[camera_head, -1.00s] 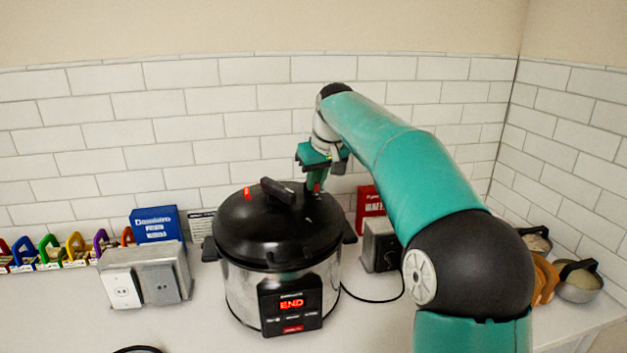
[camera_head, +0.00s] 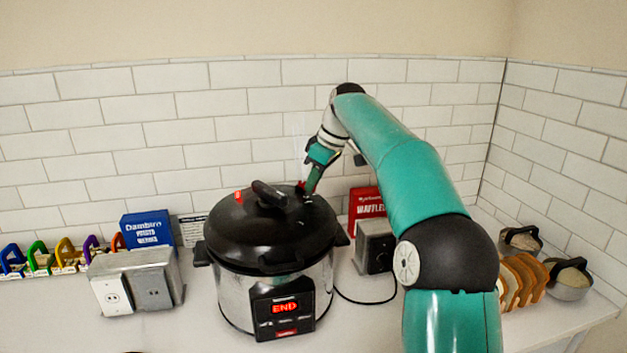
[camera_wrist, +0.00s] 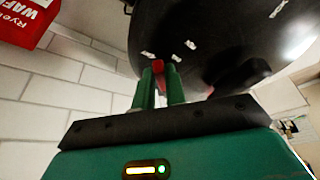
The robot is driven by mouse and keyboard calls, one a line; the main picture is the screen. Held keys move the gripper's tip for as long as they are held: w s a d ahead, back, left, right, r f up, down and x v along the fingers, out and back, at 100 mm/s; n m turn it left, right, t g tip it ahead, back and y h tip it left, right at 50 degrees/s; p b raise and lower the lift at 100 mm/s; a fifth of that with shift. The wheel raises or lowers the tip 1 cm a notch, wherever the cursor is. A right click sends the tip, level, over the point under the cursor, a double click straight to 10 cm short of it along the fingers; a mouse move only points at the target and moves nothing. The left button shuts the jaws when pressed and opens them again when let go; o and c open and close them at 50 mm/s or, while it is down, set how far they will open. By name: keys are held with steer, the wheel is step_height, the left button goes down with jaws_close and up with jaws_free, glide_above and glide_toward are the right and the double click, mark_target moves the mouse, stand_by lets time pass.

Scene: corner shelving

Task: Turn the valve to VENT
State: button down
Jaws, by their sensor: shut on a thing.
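The black-lidded pressure cooker (camera_head: 255,225) stands on the counter in the head view, its panel reading END. The small red valve (camera_wrist: 158,67) sits near the lid's edge, between my fingertips in the wrist view. My gripper (camera_head: 308,188) comes down on the lid's back right and is shut on the valve; it also shows in the wrist view (camera_wrist: 160,80). The fingers hide much of the valve. Small white marks (camera_wrist: 190,45) are on the lid around it, too blurred to read. A faint pale streak rises beside the gripper in the head view.
A dark handle (camera_head: 270,193) rises on the lid beside my gripper. A red waffle box (camera_head: 366,206) and a grey metal box (camera_head: 375,245) stand close right. A blue box (camera_head: 148,229) and outlet boxes (camera_head: 137,281) stand left. The tiled wall is close behind.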

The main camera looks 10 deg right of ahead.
stand_by(0.3)
steer(key=c, duration=1.4)
jaws_free()
steer(key=shift+c, duration=0.2)
steer(key=v, duration=1.2)
steer(key=shift+a, duration=0.1)
